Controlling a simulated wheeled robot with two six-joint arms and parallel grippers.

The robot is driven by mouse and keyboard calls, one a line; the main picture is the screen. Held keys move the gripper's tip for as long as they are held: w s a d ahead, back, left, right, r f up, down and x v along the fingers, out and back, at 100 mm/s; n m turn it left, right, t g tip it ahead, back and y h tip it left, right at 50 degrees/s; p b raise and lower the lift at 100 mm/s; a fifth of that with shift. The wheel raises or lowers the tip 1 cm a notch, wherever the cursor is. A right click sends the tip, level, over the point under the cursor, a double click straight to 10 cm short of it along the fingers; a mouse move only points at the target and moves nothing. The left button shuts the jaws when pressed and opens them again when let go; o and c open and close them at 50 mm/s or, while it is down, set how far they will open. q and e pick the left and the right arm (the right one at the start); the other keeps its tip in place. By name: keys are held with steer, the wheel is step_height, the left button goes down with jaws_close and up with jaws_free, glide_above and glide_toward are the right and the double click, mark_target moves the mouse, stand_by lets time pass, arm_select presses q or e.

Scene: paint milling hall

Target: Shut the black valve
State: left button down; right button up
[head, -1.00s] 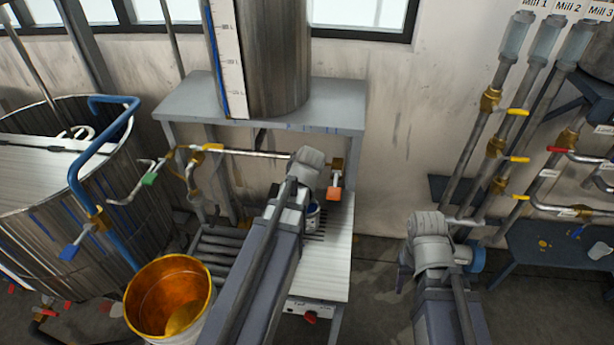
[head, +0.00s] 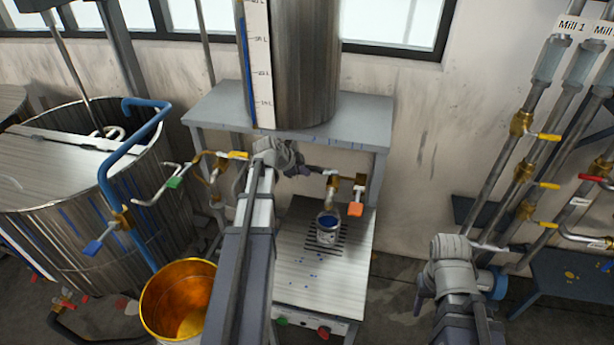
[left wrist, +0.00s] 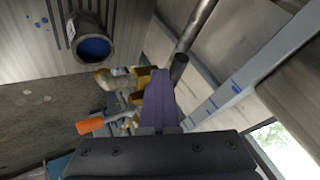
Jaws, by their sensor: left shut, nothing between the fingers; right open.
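A dark cylindrical piece (left wrist: 178,67), which looks like a black valve grip, lies beside my left gripper in the left wrist view. I cannot tell whether they touch. A brass valve (head: 332,184) with a spout stands above a can of blue paint (head: 327,228); it also shows in the left wrist view (left wrist: 140,76). My left gripper (head: 298,168) is shut and empty, left of this valve, its purple fingers (left wrist: 160,98) together. My arm hides part of the pipe there. My right gripper (head: 420,292) is open, low at the right, mostly hidden by its wrist.
An orange-handled valve (head: 355,209) hangs just right of the brass one. Yellow (head: 237,155), green (head: 174,182) and blue (head: 93,247) handles are to the left. A grey stand (head: 345,145) carries a steel tank (head: 310,60) above. A golden bucket (head: 180,298) stands low left.

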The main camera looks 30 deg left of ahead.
arm_select(q)
steer(key=shift+w+a, duration=0.65)
steer(key=shift+w, duration=0.05)
steer(key=shift+w+a+r, duration=0.1)
arm_select(e)
steer(key=shift+s, duration=0.1)
